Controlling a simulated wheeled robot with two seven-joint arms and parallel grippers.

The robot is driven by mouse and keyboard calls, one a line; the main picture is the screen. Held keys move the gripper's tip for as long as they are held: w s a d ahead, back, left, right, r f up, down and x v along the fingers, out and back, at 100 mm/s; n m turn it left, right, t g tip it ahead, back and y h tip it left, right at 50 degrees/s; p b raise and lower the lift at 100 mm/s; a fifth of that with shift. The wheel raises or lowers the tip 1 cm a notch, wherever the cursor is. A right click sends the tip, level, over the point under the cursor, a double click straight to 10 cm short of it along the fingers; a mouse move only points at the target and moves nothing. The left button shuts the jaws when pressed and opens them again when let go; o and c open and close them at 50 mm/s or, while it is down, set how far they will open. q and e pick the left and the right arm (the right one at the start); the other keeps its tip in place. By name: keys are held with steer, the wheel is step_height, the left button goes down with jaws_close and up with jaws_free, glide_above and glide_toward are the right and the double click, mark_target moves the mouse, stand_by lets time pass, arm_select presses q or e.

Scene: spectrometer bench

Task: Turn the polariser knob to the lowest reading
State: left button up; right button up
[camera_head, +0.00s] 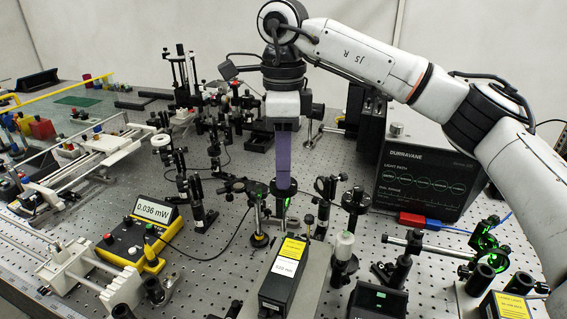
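The yellow power meter (131,244) stands at the left front, and its tilted display (153,211) reads 0.036 mW. My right gripper (284,186) points straight down from the arm at the upper right. Its purple fingers show edge-on as one slab, so the gap between them is hidden. Their tips are at a dark round optic mount (284,195) on a post, which looks like the polariser. The knob itself is hidden or too small to make out, and I cannot tell whether the fingers touch it. My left gripper is not in view.
Posts and optic mounts crowd the perforated bench (222,262) around the gripper. A black laser box (284,272) with a yellow label stands in front. A large dark Durravane box (428,180) stands to the right, below my arm.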

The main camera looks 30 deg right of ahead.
steer(key=shift+r, duration=0.1)
step_height(320, 180, up, 10)
stand_by(0.5)
